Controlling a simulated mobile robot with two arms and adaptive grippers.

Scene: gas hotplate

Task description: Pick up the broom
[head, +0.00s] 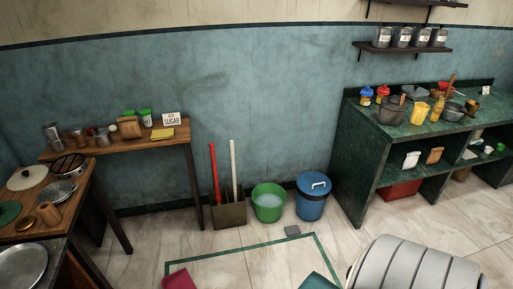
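Two long handles, one red (214,172) and one white (233,168), stand upright in a brown box (229,215) on the floor against the blue wall. Their lower ends are hidden inside the box, so I cannot tell which one belongs to the broom. Shorter dark pieces also stick up from the box. Neither of my grippers is in view.
A green bucket (268,206) and a blue bin (311,197) stand right of the box. A wooden table (150,146) is at left, a green counter (372,131) at right. A red item (180,279) and a teal item (317,281) are at the bottom. Floor before the box is clear.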

